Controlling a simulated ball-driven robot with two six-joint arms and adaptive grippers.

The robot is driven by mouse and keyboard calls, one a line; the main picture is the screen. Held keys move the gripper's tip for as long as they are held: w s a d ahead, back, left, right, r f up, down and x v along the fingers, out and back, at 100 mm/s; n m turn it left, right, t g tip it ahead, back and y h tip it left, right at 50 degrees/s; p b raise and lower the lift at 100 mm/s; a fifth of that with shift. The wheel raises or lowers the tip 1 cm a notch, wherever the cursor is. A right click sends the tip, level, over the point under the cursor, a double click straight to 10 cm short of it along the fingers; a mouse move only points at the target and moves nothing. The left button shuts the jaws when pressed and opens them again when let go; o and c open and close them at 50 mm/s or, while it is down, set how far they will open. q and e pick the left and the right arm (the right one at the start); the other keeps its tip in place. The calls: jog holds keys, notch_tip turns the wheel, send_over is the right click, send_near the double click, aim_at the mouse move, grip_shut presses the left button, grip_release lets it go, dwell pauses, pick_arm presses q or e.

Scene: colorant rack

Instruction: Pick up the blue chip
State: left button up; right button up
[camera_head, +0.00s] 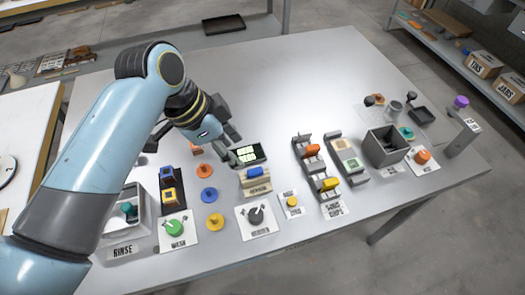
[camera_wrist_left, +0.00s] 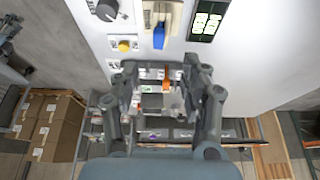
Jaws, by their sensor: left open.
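A blue block-like piece (camera_head: 255,172) lies on a pale wooden holder (camera_head: 256,188) near the middle of the table. It also shows at the top of the left wrist view (camera_wrist_left: 158,36). A blue disc with a raised middle (camera_head: 208,195) lies left of it, between an orange one (camera_head: 203,170) and a yellow one (camera_head: 213,220). I cannot tell which blue thing is the chip. My left gripper (camera_head: 192,152) is open above the table, behind and left of the holder. Its spread fingers show in the left wrist view (camera_wrist_left: 160,75). My right gripper is not in view.
A dark display (camera_head: 247,153) stands right behind the holder. A black dial (camera_head: 256,215) and a green knob (camera_head: 175,228) are in front. A rack with orange and yellow pieces (camera_head: 316,165) and a grey box (camera_head: 385,146) stand to the right. The table's back is clear.

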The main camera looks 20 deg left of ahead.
pick_arm(q)
send_over(254, 171)
jog(key=s+a, duration=0.2)
notch_tip(254, 171, down, 4)
jog(key=shift+w+f, duration=0.1)
jog(key=shift+f, duration=0.1)
jog(key=shift+w+f, duration=0.15)
jog(key=shift+f, duration=0.1)
jog(key=x, duration=0.4)
jog(key=shift+w+d+f, duration=0.15)
jog(key=shift+w+d, duration=0.1)
jog(key=shift+w+f, duration=0.1)
jog(key=shift+f, duration=0.1)
jog(key=c, duration=0.3)
grip_shut()
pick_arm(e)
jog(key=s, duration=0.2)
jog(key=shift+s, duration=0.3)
